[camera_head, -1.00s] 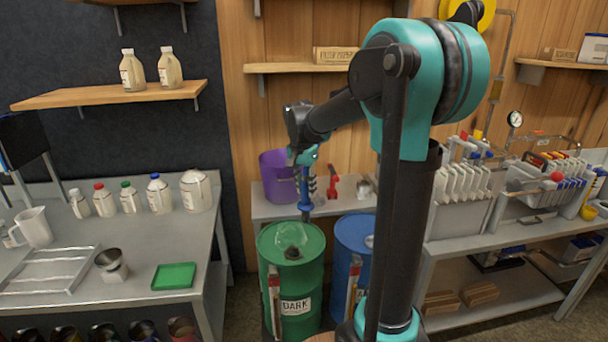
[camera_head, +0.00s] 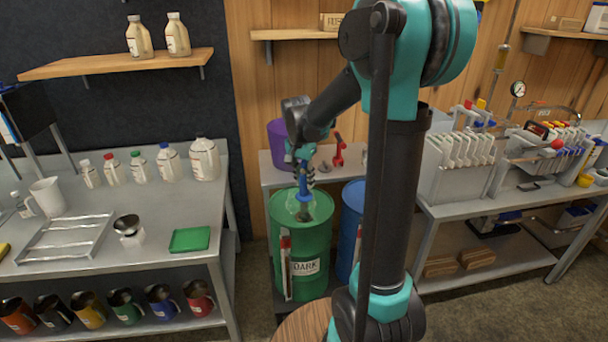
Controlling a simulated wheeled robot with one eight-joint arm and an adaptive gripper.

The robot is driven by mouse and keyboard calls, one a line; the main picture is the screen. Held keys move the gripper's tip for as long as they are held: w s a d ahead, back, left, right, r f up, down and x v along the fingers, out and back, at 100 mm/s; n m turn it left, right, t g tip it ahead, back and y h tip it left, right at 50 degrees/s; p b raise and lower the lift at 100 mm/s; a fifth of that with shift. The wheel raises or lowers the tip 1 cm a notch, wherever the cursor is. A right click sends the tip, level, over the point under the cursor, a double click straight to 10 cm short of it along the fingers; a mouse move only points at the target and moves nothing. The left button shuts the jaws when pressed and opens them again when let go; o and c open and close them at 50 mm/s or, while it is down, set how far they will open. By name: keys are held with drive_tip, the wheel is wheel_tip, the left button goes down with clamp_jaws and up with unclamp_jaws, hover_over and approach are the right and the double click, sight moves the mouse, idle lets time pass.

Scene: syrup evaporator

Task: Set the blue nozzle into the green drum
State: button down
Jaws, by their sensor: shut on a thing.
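My gripper (camera_head: 304,178) is shut on the blue nozzle (camera_head: 306,194). It holds the nozzle upright, just above or at the drum's top. The nozzle's lower end overlaps the translucent piece in the picture. I cannot tell whether it touches the drum or has entered an opening.
A blue drum (camera_head: 350,232) stands right of the green one, partly behind my arm. Behind are a purple bucket (camera_head: 279,145) and a red tap-like part (camera_head: 339,150) on a bench. A metal table (camera_head: 120,238) with bottles stands at left.

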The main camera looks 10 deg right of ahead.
sight(304, 199)
drive_tip(key=shift+f, duration=0.2)
drive_tip(key=shift+f, duration=2.5)
drive_tip(key=shift+f, duration=1.45)
drive_tip(key=shift+c, duration=2.4)
unclamp_jaws()
